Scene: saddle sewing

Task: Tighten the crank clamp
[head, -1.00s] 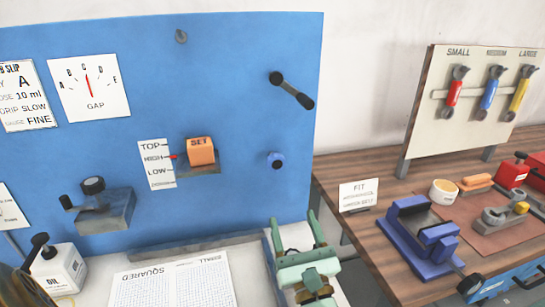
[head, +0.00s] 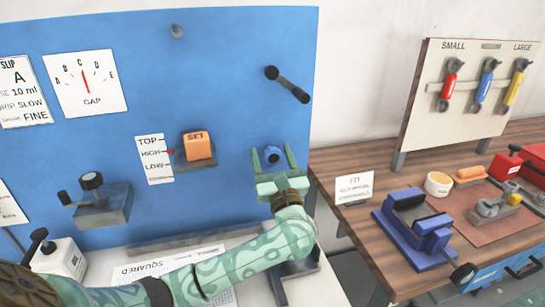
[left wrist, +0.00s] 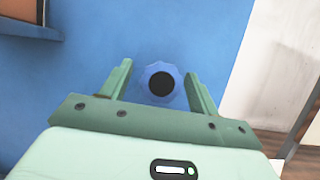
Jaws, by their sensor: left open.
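A blue scalloped knob (head: 272,154) with a dark centre sits on the blue panel, below a black crank handle (head: 287,84). I cannot tell from the pictures which of them is labelled as the crank clamp. My left gripper (head: 274,160) is open, with one finger on each side of the knob. In the left wrist view the knob (left wrist: 161,84) lies between the two green fingers, nearer the right one. I cannot tell whether a finger touches it. My right gripper is not in view.
The blue panel (head: 225,60) also carries an orange SET block (head: 197,146), a gap dial card (head: 84,83) and a small grey crank unit (head: 97,203). To the right, a wooden bench holds a blue vise (head: 420,232) and a tool board (head: 465,97).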

